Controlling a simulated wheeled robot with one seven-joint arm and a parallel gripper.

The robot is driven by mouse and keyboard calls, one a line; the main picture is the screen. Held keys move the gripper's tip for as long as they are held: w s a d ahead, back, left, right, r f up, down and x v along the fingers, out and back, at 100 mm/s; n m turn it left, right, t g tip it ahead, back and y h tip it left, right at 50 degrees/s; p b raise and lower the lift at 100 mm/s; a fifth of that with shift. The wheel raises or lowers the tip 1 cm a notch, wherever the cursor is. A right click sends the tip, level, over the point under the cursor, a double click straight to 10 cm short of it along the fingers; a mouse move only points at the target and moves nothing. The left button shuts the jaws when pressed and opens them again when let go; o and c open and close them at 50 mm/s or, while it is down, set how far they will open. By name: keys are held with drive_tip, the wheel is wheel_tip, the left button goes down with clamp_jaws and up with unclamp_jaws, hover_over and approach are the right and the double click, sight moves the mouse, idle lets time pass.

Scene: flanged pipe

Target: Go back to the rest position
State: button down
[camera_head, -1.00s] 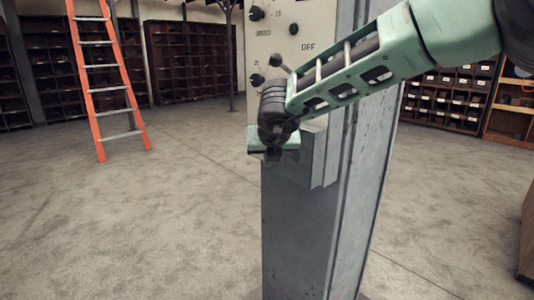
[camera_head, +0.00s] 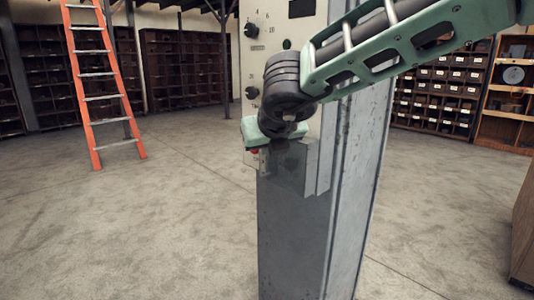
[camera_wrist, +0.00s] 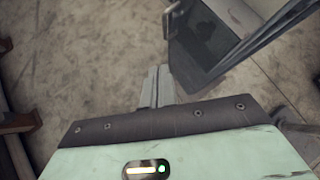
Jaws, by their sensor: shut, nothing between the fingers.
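My gripper (camera_wrist: 160,85) points down in the wrist view, its two grey fingers together with nothing between them. Its pale green body fills the bottom of that view. In the head view, the green gripper body (camera_head: 262,131) hangs below my dark wrist joint, in front of a grey column. The fingers are hard to make out there. My green arm reaches in from the upper right. I see no flanged pipe in either view.
The grey column (camera_head: 290,225) carries a cream control panel (camera_head: 268,45) with black knobs. An orange ladder (camera_head: 104,85) stands at left. Dark shelves (camera_head: 183,68) line the back wall. A brown wooden edge (camera_head: 524,235) is at far right. Open concrete floor (camera_head: 150,230) lies left of the column.

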drive_tip(key=s+a+n+g+y+p, duration=0.35)
drive_tip(key=s+n+y, duration=0.25)
drive_tip(key=s+n, duration=1.2)
drive_tip(key=s+d+f+n+g+h+p, duration=0.2)
drive_tip(key=s+d+n, duration=0.5)
drive_tip(key=n, duration=0.4)
drive_tip(key=s+d+f+n+g+h+p, duration=0.2)
drive_tip(key=s+d+f+n+g+h, duration=0.2)
drive_tip(key=s+d+n, duration=0.4)
drive_tip(key=d+f+n+h, duration=0.1)
drive_tip(key=d+n, duration=0.1)
drive_tip(key=shift+d+n, duration=0.15)
drive_tip(key=shift+n, duration=0.25)
